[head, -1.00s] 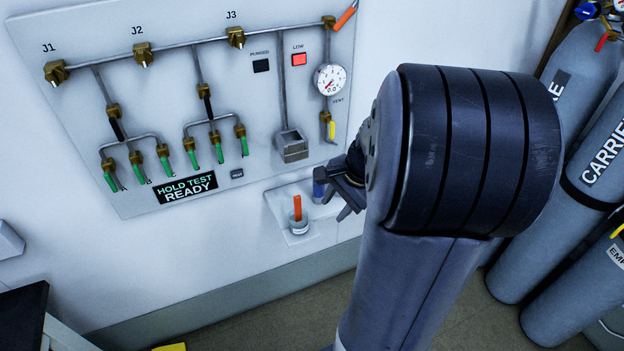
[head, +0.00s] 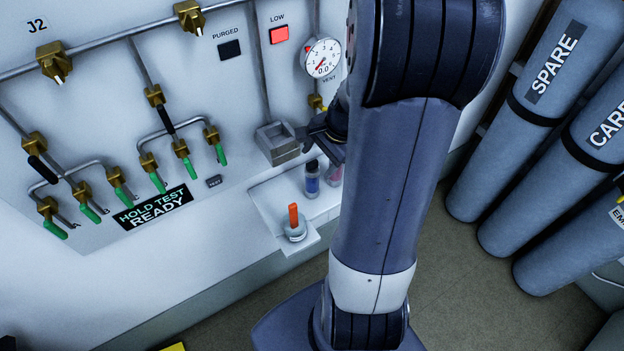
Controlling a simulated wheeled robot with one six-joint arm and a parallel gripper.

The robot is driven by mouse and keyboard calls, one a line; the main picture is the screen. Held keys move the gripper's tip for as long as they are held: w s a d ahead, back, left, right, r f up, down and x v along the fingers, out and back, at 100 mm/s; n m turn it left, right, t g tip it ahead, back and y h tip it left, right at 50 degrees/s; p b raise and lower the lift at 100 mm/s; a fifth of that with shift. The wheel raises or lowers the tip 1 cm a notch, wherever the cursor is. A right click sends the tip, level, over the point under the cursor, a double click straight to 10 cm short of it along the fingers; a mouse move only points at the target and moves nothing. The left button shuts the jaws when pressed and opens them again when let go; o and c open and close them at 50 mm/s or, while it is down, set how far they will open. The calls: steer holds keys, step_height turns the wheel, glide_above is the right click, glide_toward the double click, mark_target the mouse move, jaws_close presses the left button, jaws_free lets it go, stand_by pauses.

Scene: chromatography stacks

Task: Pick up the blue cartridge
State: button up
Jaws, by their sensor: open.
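The blue cartridge (head: 312,183) stands upright on a small white wall shelf (head: 268,197). It has a dark cap and a clear body with blue inside. My gripper (head: 320,149) is open and empty, just above the cartridge and close to its cap. Its fingers point down and to the left, and my arm hides part of it. I cannot tell whether a finger touches the cap.
A pink cartridge (head: 335,174) stands right of the blue one, partly hidden by my arm. An orange-handled item (head: 293,216) sits in a holder at the shelf's front. A metal box (head: 277,144) is fixed to the panel, left of my gripper. Grey cylinders (head: 535,90) stand at right.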

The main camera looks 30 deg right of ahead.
mark_target(313, 168)
steer(key=x, duration=0.4)
steer(key=shift+c, duration=0.2)
jaws_close()
stand_by(0.5)
